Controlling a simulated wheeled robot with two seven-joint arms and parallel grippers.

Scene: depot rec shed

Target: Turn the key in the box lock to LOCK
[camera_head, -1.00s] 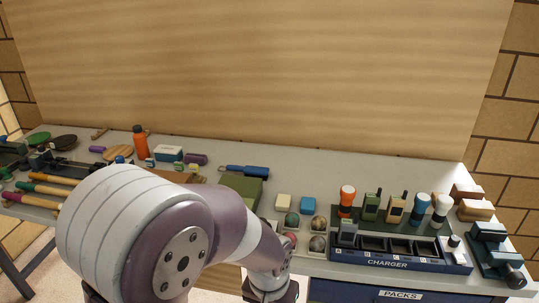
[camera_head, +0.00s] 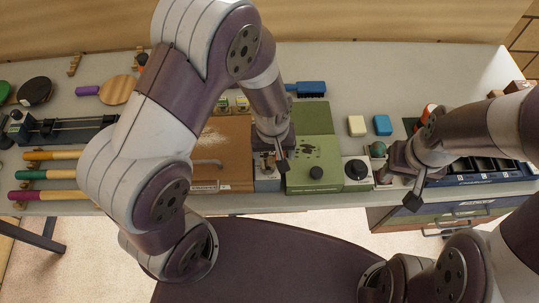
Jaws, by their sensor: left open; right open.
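I cannot make out a key or the word LOCK. A green box (camera_head: 312,120) stands near the table's front edge, with a round dark knob (camera_head: 316,173) on its front part. Beside it on the right is a small white box (camera_head: 348,181) with a round black dial (camera_head: 358,169). My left gripper (camera_head: 282,166) is open and points down just left of the green box, over a small grey block (camera_head: 267,185) that it partly hides. My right gripper (camera_head: 414,196) is open, right of the white box, near the front edge of the blue charger tray (camera_head: 480,179).
A brown box (camera_head: 225,132) with a handle stands left of my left gripper. Several coloured handles (camera_head: 50,174) lie at the left. Drawers (camera_head: 460,211) are below.

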